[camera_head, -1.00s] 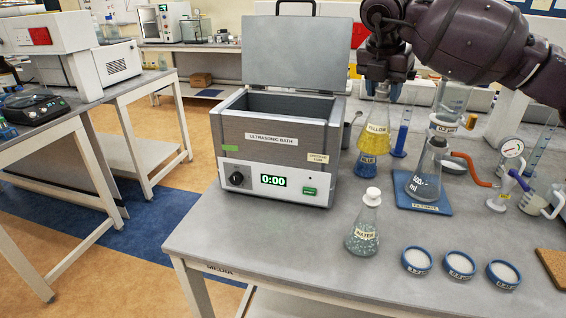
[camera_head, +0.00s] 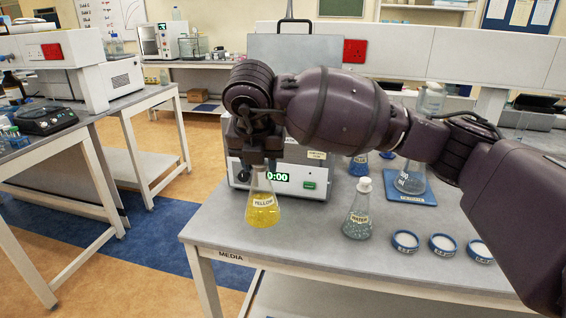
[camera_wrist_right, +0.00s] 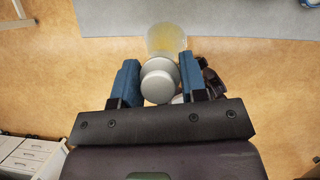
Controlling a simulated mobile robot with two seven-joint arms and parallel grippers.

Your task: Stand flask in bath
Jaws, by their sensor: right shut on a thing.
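The flask labelled YELLOW (camera_head: 262,208) holds yellow liquid and hangs upright in my right gripper (camera_head: 258,160), which is shut on its neck. In the right wrist view the flask (camera_wrist_right: 166,40) and its pale round stopper (camera_wrist_right: 159,82) show between the blue fingers of the gripper (camera_wrist_right: 158,65). The ultrasonic bath (camera_head: 316,180) stands on the table behind the flask, its display reading 0:00. Its grey lid (camera_head: 300,58) is raised. My right arm hides most of the bath and its opening. My left gripper is not in view.
A blue-liquid flask (camera_head: 359,166) and a flask on a blue pad (camera_head: 412,196) stand farther back. In the wrist view, floor shows around the held flask.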

